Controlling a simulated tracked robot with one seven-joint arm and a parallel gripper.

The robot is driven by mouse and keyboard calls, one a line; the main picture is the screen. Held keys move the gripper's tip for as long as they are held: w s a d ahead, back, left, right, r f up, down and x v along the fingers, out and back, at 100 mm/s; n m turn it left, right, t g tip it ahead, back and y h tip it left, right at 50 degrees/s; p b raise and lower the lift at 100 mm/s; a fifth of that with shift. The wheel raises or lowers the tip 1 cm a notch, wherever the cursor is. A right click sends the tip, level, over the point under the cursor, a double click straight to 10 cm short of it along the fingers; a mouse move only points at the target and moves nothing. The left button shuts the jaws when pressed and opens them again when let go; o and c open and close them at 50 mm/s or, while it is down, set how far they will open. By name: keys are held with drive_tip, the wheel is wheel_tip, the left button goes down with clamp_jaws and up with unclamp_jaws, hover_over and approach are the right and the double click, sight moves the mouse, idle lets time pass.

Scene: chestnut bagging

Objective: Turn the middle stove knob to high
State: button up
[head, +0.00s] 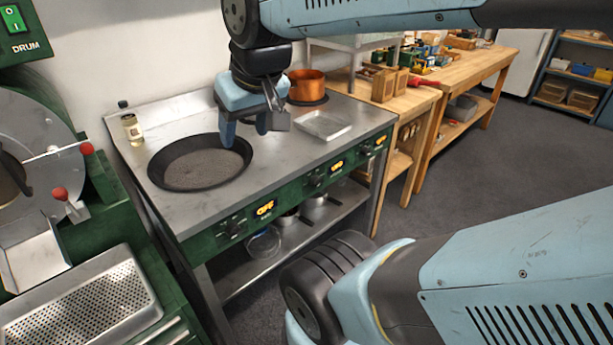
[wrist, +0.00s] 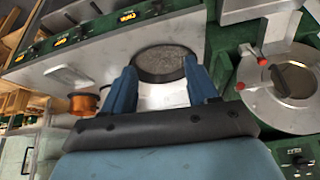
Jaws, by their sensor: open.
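The stove's green front panel has three dark knobs, each with a lit orange display. The middle knob (head: 316,182) sits left of the middle display (head: 337,166), whose text is too small to read surely. The wrist view also shows the middle knob (wrist: 80,31), at upper left. The left display (head: 265,207) seems to read OFF. My gripper (head: 246,138) is open and empty, pointing down over the stove top near the black pan's right rim, back from the panel and touching no knob. Its blue fingers frame the pan in the wrist view (wrist: 160,72).
The black pan (head: 200,163) lies on the stove's left, with a bottle (head: 132,128) behind it. A copper pot (head: 306,86) and a metal tray (head: 322,125) are on the right. A green drum machine (head: 100,190) stands at left. The floor before the stove is clear.

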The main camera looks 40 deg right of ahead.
drive_tip(key=shift+o, duration=0.7)
drive_tip(key=w+f+m+g, duration=0.1)
drive_tip(key=w+f+g+y, duration=0.1)
drive_tip(key=f, duration=0.1)
drive_tip(key=shift+a+f+m, duration=0.1)
drive_tip(key=shift+f+m, duration=0.05)
drive_tip(key=shift+m, duration=0.25)
drive_tip(key=w+d+f+m+g+y, duration=0.3)
drive_tip(key=w+f+m+y, duration=0.15)
drive_tip(key=f, duration=0.25)
drive_tip(key=m+t+h, duration=0.3)
drive_tip(key=m+t, duration=1.4)
drive_tip(key=m, duration=0.9)
approach(321, 183)
drive_tip(key=shift+n, duration=0.25)
drive_tip(key=w, duration=0.3)
drive_tip(key=w+a, duration=0.1)
drive_tip(key=w, duration=0.5)
drive_tip(key=shift+w+a+f, duration=0.15)
drive_tip(key=shift+w+f, duration=0.1)
drive_tip(key=shift+f, duration=0.05)
drive_tip(key=shift+c, duration=0.4)
